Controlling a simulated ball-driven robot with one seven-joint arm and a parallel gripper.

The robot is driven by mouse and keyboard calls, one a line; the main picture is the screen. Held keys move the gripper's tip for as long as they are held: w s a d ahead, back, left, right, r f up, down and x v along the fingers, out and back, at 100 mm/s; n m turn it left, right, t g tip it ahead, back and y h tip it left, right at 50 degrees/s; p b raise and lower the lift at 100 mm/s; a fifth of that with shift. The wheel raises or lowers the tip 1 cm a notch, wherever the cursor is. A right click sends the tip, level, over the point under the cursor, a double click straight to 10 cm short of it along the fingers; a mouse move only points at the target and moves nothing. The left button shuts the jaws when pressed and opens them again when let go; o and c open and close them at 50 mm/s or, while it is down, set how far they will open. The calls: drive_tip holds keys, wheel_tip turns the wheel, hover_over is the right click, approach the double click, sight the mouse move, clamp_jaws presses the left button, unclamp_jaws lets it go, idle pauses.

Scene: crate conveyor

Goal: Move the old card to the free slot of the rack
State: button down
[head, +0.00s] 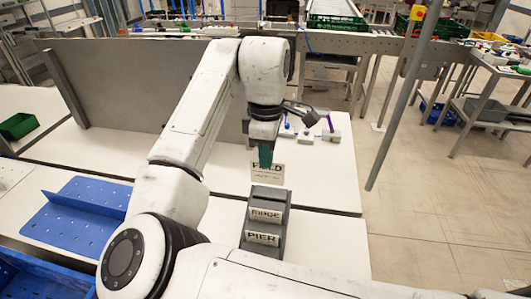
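A white card (267,173) stands upright at the back end of the grey rack (252,249). Its large word is partly hidden, with "F" and "LD" showing. My gripper (265,157) points down, and its teal fingertip overlaps the card's top middle. The gripper looks shut on the card, though the far finger is hidden. The card's lower edge shows just above and behind the rack's back; I cannot tell whether it touches a slot. In the rack, a card reading "RIDGE" (266,215) sits in the middle and one reading "PIER" (262,239) at the front.
A grey upright panel (120,85) stands behind the white table (325,215). Small white items (308,134) and a purple-topped piece (331,123) lie beyond the rack. A blue perforated tray (75,215) and a green bin (18,126) are left. A grey pole (400,100) rises at right.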

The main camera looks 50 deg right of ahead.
sight(266, 177)
drive_tip(key=shift+f+b, duration=1.35)
drive_tip(key=shift+f, duration=0.1)
drive_tip(key=shift+f+b, duration=0.4)
drive_tip(key=shift+f, duration=1.7)
drive_tip(key=c, duration=1.3)
unclamp_jaws()
wheel_tip(266, 177, up, 11)
drive_tip(key=shift+f, duration=0.1)
